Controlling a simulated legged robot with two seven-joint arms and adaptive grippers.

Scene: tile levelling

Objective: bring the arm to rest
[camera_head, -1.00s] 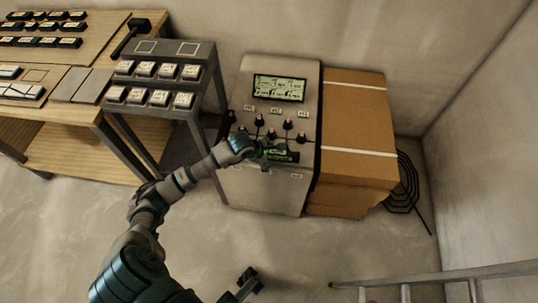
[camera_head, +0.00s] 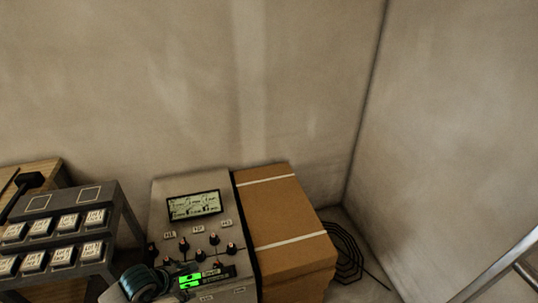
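The grey control console (camera_head: 160,212) stands at the lower middle, with a lit screen (camera_head: 194,206) and several black knobs (camera_head: 214,239) on its sloping top. A dark plate with bright green lit patches (camera_head: 189,281) shows near the bottom of its face. My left gripper (camera_head: 170,286) is at the lower edge of the view, just left of the green patches. Its teal wrist shows, but its fingers are too dark and small to make out. I cannot tell whether it touches the console. My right gripper is out of view.
A grey rack with several white labelled blocks (camera_head: 68,222) stands at the left, beside a wooden bench (camera_head: 48,172). A brown box (camera_head: 275,215) adjoins the console's right side. A coiled black cable (camera_head: 347,255) lies by the corner. A metal ladder (camera_head: 500,268) is at the lower right.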

